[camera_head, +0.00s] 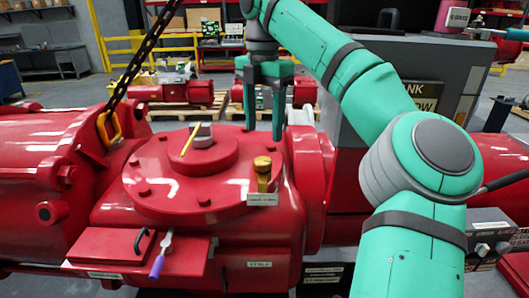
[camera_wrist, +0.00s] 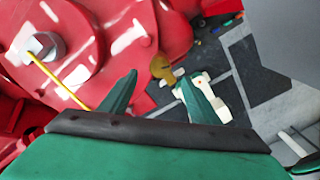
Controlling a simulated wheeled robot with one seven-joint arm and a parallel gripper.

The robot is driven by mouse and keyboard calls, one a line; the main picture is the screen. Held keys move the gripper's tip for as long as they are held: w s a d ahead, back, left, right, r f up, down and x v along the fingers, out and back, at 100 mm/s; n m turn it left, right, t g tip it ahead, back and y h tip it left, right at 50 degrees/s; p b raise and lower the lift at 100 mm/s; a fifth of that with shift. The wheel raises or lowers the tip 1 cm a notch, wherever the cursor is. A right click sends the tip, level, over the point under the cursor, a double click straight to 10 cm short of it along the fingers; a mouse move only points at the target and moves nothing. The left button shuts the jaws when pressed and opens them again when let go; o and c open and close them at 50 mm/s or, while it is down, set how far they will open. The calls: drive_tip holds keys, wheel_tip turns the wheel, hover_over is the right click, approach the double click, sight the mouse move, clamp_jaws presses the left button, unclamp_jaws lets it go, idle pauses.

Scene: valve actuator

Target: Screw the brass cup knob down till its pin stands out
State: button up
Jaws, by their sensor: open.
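The brass cup knob (camera_head: 262,172) stands upright on the right front edge of the red actuator's round cover (camera_head: 150,195). In the wrist view the brass knob (camera_wrist: 162,68) shows from above, beyond the gap between my fingertips. I cannot make out a pin standing out of it. My green gripper (camera_head: 264,128) points down with its two fingers apart and empty. In the head view it is above and behind the knob, not touching it. The fingers also show in the wrist view (camera_wrist: 158,78), spread to either side below the knob.
A grey square stem with a yellow pointer (camera_head: 190,139) rises from the cover's middle. A chain (camera_head: 140,60) hangs at the left to a yellow hook. A small label plate (camera_head: 262,199) sits below the knob.

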sight(264, 159)
wheel_tip(264, 159, down, 9)
drive_tip(key=shift+r, duration=0.2)
idle(0.3)
drive_tip(key=c, duration=1.1)
